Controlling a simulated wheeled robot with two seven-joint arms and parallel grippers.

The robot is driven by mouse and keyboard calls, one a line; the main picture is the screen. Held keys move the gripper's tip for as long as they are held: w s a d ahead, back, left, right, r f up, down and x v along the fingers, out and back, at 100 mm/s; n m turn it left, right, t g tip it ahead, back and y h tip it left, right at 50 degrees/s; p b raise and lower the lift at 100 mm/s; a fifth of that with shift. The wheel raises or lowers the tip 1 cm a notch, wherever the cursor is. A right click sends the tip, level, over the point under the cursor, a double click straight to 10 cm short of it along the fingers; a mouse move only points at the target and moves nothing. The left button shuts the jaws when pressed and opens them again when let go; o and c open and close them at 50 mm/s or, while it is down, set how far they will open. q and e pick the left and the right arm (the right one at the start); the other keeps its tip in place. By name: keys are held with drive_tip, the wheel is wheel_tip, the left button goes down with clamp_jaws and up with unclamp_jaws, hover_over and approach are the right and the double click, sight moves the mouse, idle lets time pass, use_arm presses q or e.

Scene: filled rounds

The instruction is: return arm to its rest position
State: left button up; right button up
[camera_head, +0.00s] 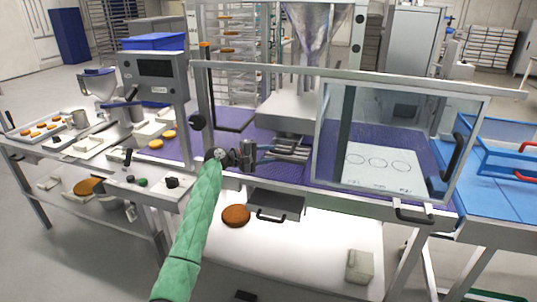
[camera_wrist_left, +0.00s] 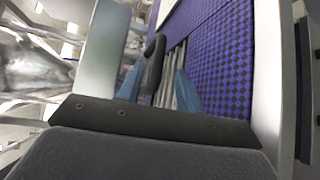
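My left arm (camera_head: 190,235), in a green quilted sleeve, reaches up from the bottom of the head view to the machine's front. My left gripper (camera_head: 262,152) is over the front of the purple belt, left of the metal bars (camera_head: 290,148). In the left wrist view its two bluish fingers (camera_wrist_left: 158,88) stand apart. A dark handle (camera_wrist_left: 154,62) shows between or just beyond them; I cannot tell if it touches either one. I see nothing gripped. My right gripper is in neither view.
The machine's clear guard door (camera_head: 385,140) has a metal frame close to the right of my gripper. A control box (camera_head: 155,80) stands to the left. Below are a dark drawer (camera_head: 276,205) and a brown round (camera_head: 236,215) on the white lower shelf. Blue crates (camera_head: 515,150) stand far right.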

use_arm(q)
drive_tip(key=shift+m, duration=0.3)
drive_tip(key=shift+s+f+m, duration=0.15)
drive_tip(key=shift+m, duration=0.25)
drive_tip(key=shift+s+f+m+g+y, duration=0.3)
drive_tip(key=shift+f+m+g+y, duration=0.25)
drive_tip(key=shift+m, duration=0.45)
drive_tip(key=shift+s+a+m+y, duration=0.15)
drive_tip(key=shift+s+m+y, duration=0.1)
drive_tip(key=shift+m, duration=0.25)
drive_tip(key=s+a+r+m+t+y, duration=0.1)
drive_tip(key=s+a+r+m+y, duration=0.35)
drive_tip(key=r, duration=0.25)
drive_tip(key=s+a+f+m+t+y, duration=0.1)
drive_tip(key=s+a+f+m+y, duration=0.2)
drive_tip(key=s, duration=0.6)
drive_tip(key=s+a+f+n+g+y, duration=0.1)
drive_tip(key=s+a+f+g, duration=0.1)
drive_tip(key=s+f, duration=0.9)
drive_tip(key=s+a+f+n+g+y, duration=0.1)
drive_tip(key=s+a+f+g+y, duration=0.1)
drive_tip(key=s+f, duration=1)
drive_tip(key=s+a+f+n+g+y, duration=0.1)
drive_tip(key=s+a+f, duration=0.3)
drive_tip(key=s+f, duration=0.7)
drive_tip(key=s+g, duration=0.1)
drive_tip(key=s, duration=1.7)
drive_tip(key=shift+a+f+g, duration=0.2)
drive_tip(key=shift+f+g, duration=0.05)
drive_tip(key=shift+g, duration=0.1)
